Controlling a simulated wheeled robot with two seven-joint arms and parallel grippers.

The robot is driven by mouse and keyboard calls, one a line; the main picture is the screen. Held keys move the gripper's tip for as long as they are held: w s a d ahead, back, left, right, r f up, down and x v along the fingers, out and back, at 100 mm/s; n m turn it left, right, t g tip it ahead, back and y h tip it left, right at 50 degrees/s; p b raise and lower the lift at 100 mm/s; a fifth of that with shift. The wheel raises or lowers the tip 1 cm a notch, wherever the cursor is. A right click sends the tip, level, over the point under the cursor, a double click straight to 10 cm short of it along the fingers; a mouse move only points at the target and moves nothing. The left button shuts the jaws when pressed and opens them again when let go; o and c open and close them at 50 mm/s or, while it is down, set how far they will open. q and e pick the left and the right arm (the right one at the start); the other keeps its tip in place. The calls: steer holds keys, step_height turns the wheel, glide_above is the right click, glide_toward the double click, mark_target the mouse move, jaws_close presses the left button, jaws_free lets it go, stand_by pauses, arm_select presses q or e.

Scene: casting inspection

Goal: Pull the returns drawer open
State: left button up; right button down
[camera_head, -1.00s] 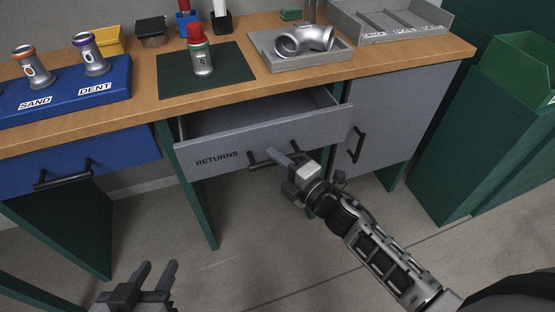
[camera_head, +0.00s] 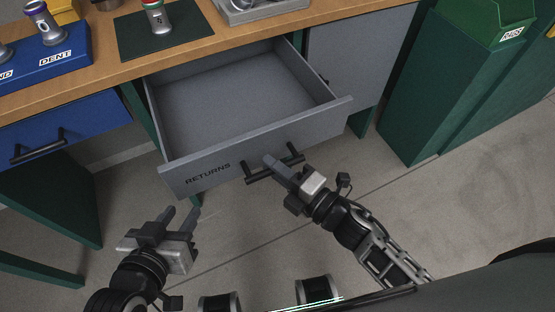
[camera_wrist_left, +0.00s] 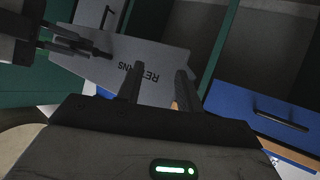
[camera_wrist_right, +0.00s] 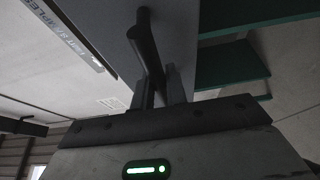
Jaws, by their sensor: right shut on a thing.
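The grey returns drawer (camera_head: 250,148) stands far out of the workbench in the head view, and its inside is empty. Its front carries the word RETURNS and a black bar handle (camera_head: 289,160). My right gripper (camera_head: 276,164) is shut on that handle near its middle. The right wrist view shows the handle (camera_wrist_right: 148,50) between the two fingers. My left gripper (camera_head: 182,216) is open and empty, in front of and below the drawer's left end. In the left wrist view the drawer front (camera_wrist_left: 125,62) shows beyond its parted fingers (camera_wrist_left: 160,85).
A blue drawer (camera_head: 55,128) with a black handle is shut at the left. A grey cabinet door (camera_head: 350,60) and green bins (camera_head: 430,90) stand at the right. The floor in front is clear.

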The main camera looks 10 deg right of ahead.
arm_select(q)
steer(key=shift+s, duration=0.1)
arm_select(e)
steer(key=c, duration=1.4)
jaws_free()
steer(key=shift+d, duration=0.1)
steer(key=v, duration=1.6)
